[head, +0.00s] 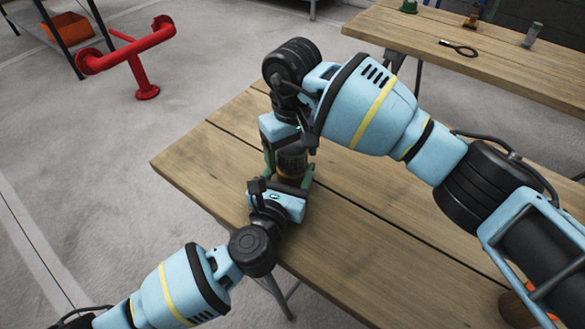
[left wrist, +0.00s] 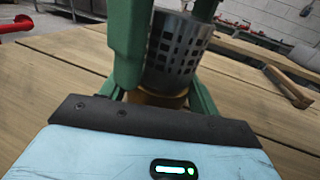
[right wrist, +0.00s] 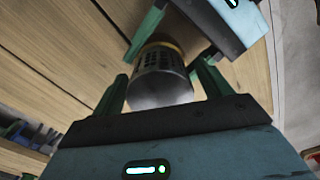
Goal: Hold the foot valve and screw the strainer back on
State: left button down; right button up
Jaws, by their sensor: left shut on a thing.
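The strainer (head: 291,160), a dark grey perforated metal cylinder, stands upright over the brass foot valve (left wrist: 160,98) near the bench's left end. The strainer also shows in the left wrist view (left wrist: 178,50) and end-on in the right wrist view (right wrist: 161,82). My left gripper (head: 289,183) comes in low from the front and is shut on the foot valve, its green fingers either side of the brass. My right gripper (head: 290,166) points down from above. Its green fingers stand either side of the strainer, with slim gaps showing in the right wrist view. The joint between strainer and valve is mostly hidden.
The wooden bench (head: 215,150) is clear around the parts. A brown object (left wrist: 291,86) lies farther along it. A second bench (head: 420,35) behind holds a black ring-headed tool (head: 459,48) and small fittings. A red pipe stand (head: 140,65) is on the floor at left.

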jog(key=shift+r, duration=2.25)
jog(key=shift+o, duration=0.2)
jog(key=o, duration=0.5)
jog(key=shift+c, duration=0.2)
notch_tip(320, 180, up, 12)
